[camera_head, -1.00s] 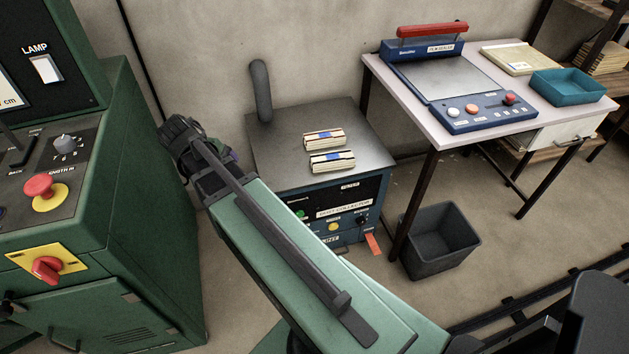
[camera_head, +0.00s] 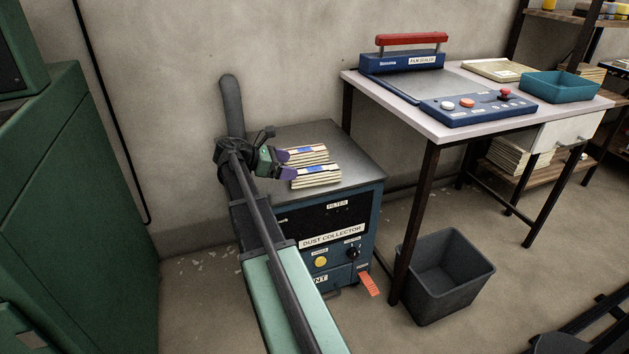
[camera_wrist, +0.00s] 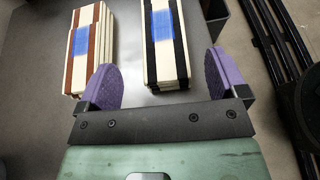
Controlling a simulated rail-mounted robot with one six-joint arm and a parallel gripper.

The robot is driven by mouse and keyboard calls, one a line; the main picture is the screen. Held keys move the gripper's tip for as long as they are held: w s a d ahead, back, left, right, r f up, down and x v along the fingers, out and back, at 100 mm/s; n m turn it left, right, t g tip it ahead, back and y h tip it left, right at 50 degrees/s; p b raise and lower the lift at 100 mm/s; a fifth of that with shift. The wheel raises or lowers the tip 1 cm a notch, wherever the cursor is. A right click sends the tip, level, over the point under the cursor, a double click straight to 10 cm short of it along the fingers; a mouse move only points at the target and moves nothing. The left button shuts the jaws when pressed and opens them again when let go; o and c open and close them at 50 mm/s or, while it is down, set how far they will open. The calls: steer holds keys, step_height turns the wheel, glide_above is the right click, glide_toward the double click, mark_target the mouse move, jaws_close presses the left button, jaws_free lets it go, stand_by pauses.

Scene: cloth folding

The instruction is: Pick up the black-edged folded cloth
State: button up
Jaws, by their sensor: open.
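The black-edged folded cloth (camera_wrist: 167,44), a pale stack with a blue band, lies flat on the dust collector's top. In the head view it is the nearer stack (camera_head: 316,177). My gripper (camera_wrist: 164,72) is open and empty, its purple fingers spread to either side of the cloth's near end in the wrist view. In the head view, my gripper (camera_head: 286,165) reaches in from the left at the stacks' left ends. I cannot tell how far the fingertips are above the metal top.
A brown-edged folded cloth (camera_wrist: 91,46) lies parallel to it, close to the left finger. The dust collector (camera_head: 365,205) stands against the wall. A table (camera_head: 410,115) with a film sealer (camera_head: 432,90) and teal tray (camera_head: 562,87) is at right. A bin (camera_head: 445,275) stands below.

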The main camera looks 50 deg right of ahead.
mark_target(307, 170)
steer(key=b+x, duration=0.1)
steer(key=x, duration=0.1)
steer(key=b+x, duration=0.1)
steer(key=x, duration=0.2)
steer(key=shift+s+a+f, duration=0.1)
steer(key=shift+a+f, duration=0.1)
steer(key=shift+f, duration=0.1)
steer(key=shift+s+d, duration=0.1)
steer(key=shift+d, duration=0.1)
steer(key=shift+r, duration=0.1)
steer(key=c, duration=1.1)
step_height(307, 170, up, 20)
steer(key=p, duration=2)
